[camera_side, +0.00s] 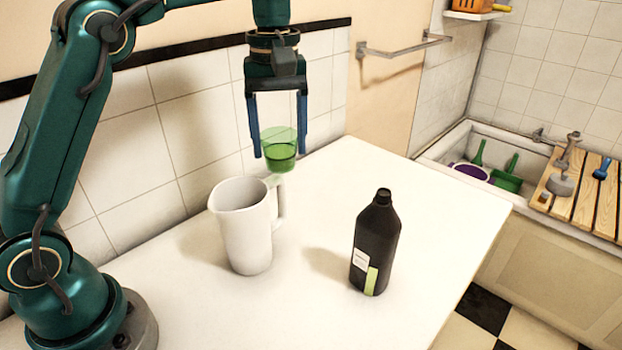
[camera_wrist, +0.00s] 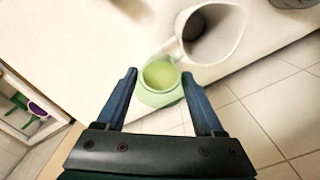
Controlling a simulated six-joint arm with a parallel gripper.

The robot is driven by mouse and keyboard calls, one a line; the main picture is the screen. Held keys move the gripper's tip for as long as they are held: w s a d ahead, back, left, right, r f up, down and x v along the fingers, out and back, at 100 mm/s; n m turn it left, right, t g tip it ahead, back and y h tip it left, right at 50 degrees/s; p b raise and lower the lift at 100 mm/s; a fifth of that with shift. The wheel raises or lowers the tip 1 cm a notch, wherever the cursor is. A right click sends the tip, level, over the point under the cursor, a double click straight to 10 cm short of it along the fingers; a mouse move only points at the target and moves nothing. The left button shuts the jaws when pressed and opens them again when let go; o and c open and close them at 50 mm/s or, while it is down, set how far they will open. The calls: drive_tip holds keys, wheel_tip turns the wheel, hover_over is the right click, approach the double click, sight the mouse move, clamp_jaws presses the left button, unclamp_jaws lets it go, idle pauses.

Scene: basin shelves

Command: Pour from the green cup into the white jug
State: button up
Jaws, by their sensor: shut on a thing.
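The green cup (camera_side: 279,150) is translucent and upright between the blue fingers of my gripper (camera_side: 279,152), which is shut on it. In the wrist view the cup (camera_wrist: 160,82) shows from above between the fingertips (camera_wrist: 160,84), with paler green inside. The white jug (camera_side: 246,228) stands upright on the table, open at the top, its handle on the right side in the side view. The cup is held above and behind the jug's handle, apart from the jug's mouth. The wrist view also shows the jug (camera_wrist: 212,34) beyond the cup; its inside looks dark.
A black bottle (camera_side: 375,245) with a pale label stands on the white table (camera_side: 320,312), right of the jug. A tiled wall (camera_side: 200,110) runs close behind the gripper. A sink basin (camera_side: 480,133) lies beyond the table's right edge.

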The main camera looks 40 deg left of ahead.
sight(263, 135)
drive_tip(key=a, duration=0.1)
drive_tip(key=a+n, duration=0.1)
drive_tip(key=a, duration=0.1)
drive_tip(key=shift+s+a+f, duration=0.2)
drive_tip(key=shift+a, duration=0.05)
drive_tip(key=s+a+f+n, duration=0.1)
drive_tip(key=s+a+f, duration=0.2)
drive_tip(key=a, duration=0.1)
drive_tip(key=shift+s+a, duration=0.2)
drive_tip(key=d+r+t+y, duration=0.1)
drive_tip(key=r, duration=0.1)
drive_tip(key=s+d+r+t+y, duration=0.1)
drive_tip(key=d+r+y, duration=0.1)
drive_tip(key=s+d+r+y, duration=0.1)
drive_tip(key=y, duration=0.1)
drive_tip(key=shift+s+d+r+t, duration=0.2)
drive_tip(key=shift+d+r+t, duration=0.1)
drive_tip(key=shift+r+t, duration=0.1)
drive_tip(key=shift+s+d+f+t+y, duration=0.4)
drive_tip(key=shift+d+f+y, duration=0.2)
drive_tip(key=shift+y, duration=0.2)
drive_tip(key=shift+s+d+r+t+y, duration=0.2)
drive_tip(key=shift+d+t+y, duration=0.2)
drive_tip(key=shift+y, duration=0.3)
idle(1.6)
